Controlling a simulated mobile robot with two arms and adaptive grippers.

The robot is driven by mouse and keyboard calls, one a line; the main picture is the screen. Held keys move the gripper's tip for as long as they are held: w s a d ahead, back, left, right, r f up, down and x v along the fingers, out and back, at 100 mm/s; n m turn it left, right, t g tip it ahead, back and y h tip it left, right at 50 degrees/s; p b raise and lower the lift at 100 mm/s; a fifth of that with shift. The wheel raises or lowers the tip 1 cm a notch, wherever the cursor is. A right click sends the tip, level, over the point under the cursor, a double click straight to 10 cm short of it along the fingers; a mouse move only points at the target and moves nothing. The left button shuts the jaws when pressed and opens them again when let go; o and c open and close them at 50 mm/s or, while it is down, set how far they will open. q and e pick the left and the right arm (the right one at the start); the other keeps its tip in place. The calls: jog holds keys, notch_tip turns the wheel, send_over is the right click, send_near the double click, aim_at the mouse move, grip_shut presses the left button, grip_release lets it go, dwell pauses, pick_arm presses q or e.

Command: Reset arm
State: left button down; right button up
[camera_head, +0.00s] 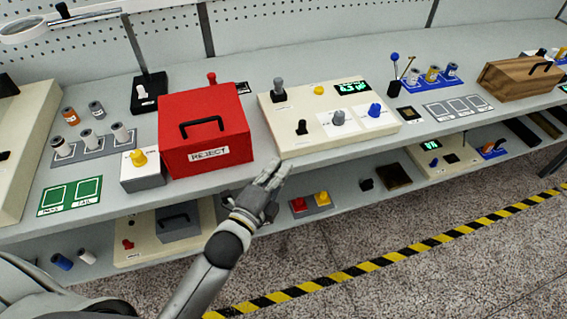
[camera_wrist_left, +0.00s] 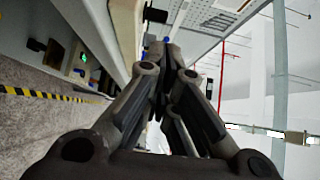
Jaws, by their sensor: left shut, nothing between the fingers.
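My left arm comes in from the bottom left in the head view. My left gripper (camera_head: 273,174) is shut and empty, in front of the upper shelf's front edge, to the right of the red REJECT box (camera_head: 205,130) and just below the cream test panel (camera_head: 327,115). In the left wrist view the fingers of my left gripper (camera_wrist_left: 160,55) meet with nothing between them. My right gripper is in neither view.
The long grey workbench (camera_head: 300,172) holds spools in a rack (camera_head: 93,147), a yellow-knobbed box (camera_head: 142,172), green pads (camera_head: 70,195) and a wooden box (camera_head: 520,76). A lower shelf holds red and yellow buttons (camera_head: 311,204). Striped floor tape (camera_head: 400,254) crosses open floor.

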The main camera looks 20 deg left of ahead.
pick_arm(q)
jog(key=shift+s, duration=0.1)
dwell(0.3)
jog(key=s+a+f+n+g+y, duration=0.1)
jog(key=s+f+n+g, duration=0.25)
jog(key=f, duration=0.75)
jog(key=s+a+f+n+g, duration=0.15)
jog(key=s+f, duration=0.25)
jog(key=f, duration=0.8)
jog(key=s+a+f+n+g+y, duration=0.1)
jog(key=s+f+n+g, duration=0.2)
jog(key=f, duration=0.8)
jog(key=s+a+f+n+g, duration=0.1)
jog(key=s+f+n+g, duration=0.2)
jog(key=s+f, duration=0.3)
jog(key=s+a+f+n+g+y, duration=0.1)
jog(key=s+f, duration=0.6)
jog(key=s, duration=0.8)
jog(key=s+a+f+n+g, duration=0.3)
jog(key=s+f+n+g, duration=0.1)
jog(key=s, duration=0.6)
notch_tip(320, 180, down, 2)
jog(key=shift+s+f+n+g, duration=0.25)
jog(key=shift+n+g, duration=0.05)
jog(key=shift+n, duration=0.6)
